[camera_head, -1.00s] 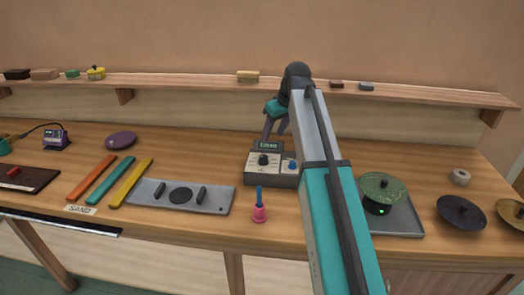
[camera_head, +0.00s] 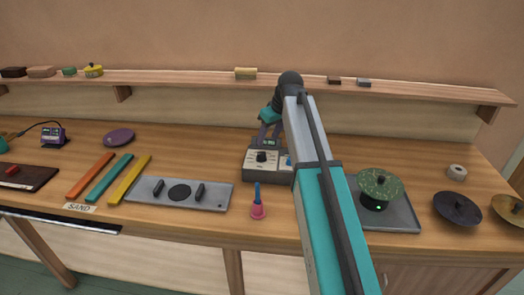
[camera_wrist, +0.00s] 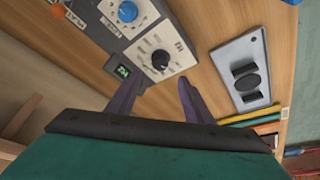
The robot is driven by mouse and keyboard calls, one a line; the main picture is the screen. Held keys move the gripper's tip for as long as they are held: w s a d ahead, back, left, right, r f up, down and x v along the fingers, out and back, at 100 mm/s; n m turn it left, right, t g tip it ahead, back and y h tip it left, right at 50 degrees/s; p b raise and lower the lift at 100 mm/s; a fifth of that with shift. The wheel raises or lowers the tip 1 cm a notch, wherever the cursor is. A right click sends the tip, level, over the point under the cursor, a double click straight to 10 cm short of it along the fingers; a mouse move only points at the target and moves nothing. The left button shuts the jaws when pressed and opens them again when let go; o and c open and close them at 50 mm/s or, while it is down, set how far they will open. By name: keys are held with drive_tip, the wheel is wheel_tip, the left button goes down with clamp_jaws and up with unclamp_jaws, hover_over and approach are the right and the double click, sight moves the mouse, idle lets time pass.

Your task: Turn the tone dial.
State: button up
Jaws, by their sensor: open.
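A grey box (camera_head: 255,177) with a pale top panel stands on the wooden bench. It carries a black pointer dial (camera_head: 262,157), a blue knob (camera_head: 289,161) and a small green-lit display (camera_head: 270,142). In the wrist view the black dial (camera_wrist: 160,60) sits in a ring of marks, with the blue knob (camera_wrist: 127,11) above left. I cannot read a clear label that says which is the tone dial. My gripper (camera_head: 269,136) is open and empty over the back of the box. In the wrist view its fingertips (camera_wrist: 161,80) lie either side of the black dial, seemingly above it.
A green speckled disc (camera_head: 380,185) on a grey tray is at right, past my arm. A shelf (camera_head: 200,82) runs behind.

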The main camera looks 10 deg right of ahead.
sight(262, 153)
drive_tip(key=shift+p+x, duration=1.15)
drive_tip(key=shift+x, duration=3.65)
drive_tip(key=shift+c, duration=0.2)
drive_tip(key=c, duration=1)
